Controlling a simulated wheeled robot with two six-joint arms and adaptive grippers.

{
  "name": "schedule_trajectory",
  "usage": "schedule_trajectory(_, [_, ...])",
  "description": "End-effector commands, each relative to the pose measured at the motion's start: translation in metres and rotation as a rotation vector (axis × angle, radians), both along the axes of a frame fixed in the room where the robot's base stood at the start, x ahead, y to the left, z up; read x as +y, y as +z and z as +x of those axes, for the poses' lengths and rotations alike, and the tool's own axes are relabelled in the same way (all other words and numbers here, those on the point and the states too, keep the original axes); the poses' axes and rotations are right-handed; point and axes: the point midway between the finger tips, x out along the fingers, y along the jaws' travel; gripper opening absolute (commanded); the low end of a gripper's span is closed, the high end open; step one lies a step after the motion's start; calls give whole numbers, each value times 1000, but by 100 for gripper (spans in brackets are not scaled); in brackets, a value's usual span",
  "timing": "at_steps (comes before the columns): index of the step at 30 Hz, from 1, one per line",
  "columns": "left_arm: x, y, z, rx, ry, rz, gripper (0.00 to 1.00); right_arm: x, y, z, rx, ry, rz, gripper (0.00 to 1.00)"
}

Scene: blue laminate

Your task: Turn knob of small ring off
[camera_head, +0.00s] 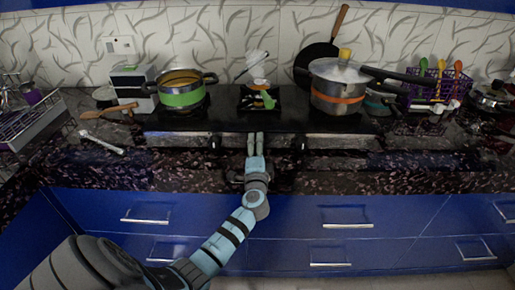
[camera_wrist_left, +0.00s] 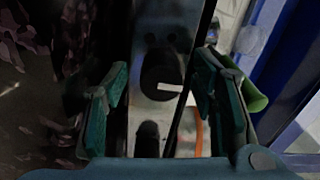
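The stove's steel front panel (camera_head: 175,141) carries dark knobs, one at left (camera_head: 214,142) and one at right (camera_head: 303,143). My left gripper (camera_head: 254,138) reaches the panel between these two and covers its middle part. In the left wrist view, a round dark knob (camera_wrist_left: 160,80) with a white mark lies between the spread, green-padded fingers of my left gripper (camera_wrist_left: 163,72). The fingers are open with a gap on both sides of the knob. The mark lies nearly level across that picture. A second dark shape (camera_wrist_left: 148,138) shows below; I cannot tell what it is. My right gripper is out of view.
A green-banded pot (camera_head: 181,97) stands on the stove's left, and a lidded pot with an orange band (camera_head: 337,98) on its right. A small burner area (camera_head: 245,104) with a utensil lies between. Blue drawers (camera_head: 345,218) are below the dark counter (camera_head: 420,160).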

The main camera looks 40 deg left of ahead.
Motion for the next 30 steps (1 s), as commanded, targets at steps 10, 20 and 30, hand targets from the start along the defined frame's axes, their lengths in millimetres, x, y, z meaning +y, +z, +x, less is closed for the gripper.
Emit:
schedule_trajectory(10, [-16, 0, -20, -1, -1, -3, 52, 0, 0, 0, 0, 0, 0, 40])
schedule_trajectory(20, [-66, -1, -87, 1, 0, -3, 52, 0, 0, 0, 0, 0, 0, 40])
schedule_trajectory(30, [-73, 1, -96, -1, 0, 1, 52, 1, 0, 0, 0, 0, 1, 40])
